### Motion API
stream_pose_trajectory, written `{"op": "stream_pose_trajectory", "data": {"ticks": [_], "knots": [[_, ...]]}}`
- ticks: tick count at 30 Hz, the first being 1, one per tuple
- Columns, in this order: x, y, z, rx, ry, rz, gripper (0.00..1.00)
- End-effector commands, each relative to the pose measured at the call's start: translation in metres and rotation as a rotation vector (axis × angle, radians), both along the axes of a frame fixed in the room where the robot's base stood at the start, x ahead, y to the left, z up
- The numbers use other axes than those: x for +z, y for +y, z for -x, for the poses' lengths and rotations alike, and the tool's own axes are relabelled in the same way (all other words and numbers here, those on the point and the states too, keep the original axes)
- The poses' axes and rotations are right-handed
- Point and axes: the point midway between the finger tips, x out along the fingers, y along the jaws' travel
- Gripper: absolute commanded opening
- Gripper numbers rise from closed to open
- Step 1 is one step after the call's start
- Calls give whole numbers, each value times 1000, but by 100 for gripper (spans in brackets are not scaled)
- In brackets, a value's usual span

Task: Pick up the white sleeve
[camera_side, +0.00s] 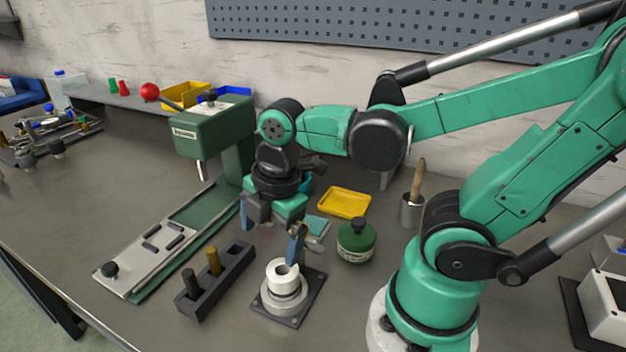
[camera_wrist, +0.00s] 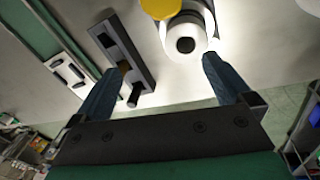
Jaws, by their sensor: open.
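The white sleeve (camera_side: 284,273) is a short ring with an open top. In the side view it sits upright on a round metal fixture (camera_side: 285,303) with a dark square base plate. My gripper (camera_side: 268,243) is open, with its blue fingers pointing down, above and behind the sleeve. In the wrist view the sleeve (camera_wrist: 186,42) shows its dark bore beyond the fingertips, nearer the right finger. My gripper (camera_wrist: 161,65) has nothing between its fingers there. I cannot tell whether the right finger touches the sleeve.
A dark block (camera_side: 215,282) with upright pegs stands left of the fixture. A green jar (camera_side: 356,242) and a yellow tray (camera_side: 344,203) are to the right and behind. A green press (camera_side: 215,130) with a long rail stands at left. The front table is clear.

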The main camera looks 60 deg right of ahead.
Motion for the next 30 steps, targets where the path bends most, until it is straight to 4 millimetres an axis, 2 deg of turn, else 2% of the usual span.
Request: {"op": "stream_pose_trajectory", "data": {"ticks": [3, 6, 9, 14, 24, 30], "knots": [[-4, 3, 9, 296, 95, 44, 98], [-6, 4, 15, 458, 143, 57, 98], [-8, 5, 18, 538, 166, 60, 98], [-15, 5, 18, 557, 171, 61, 98], [-48, 4, 17, 553, 167, 62, 98], [-60, 4, 18, 553, 167, 61, 98]]}}
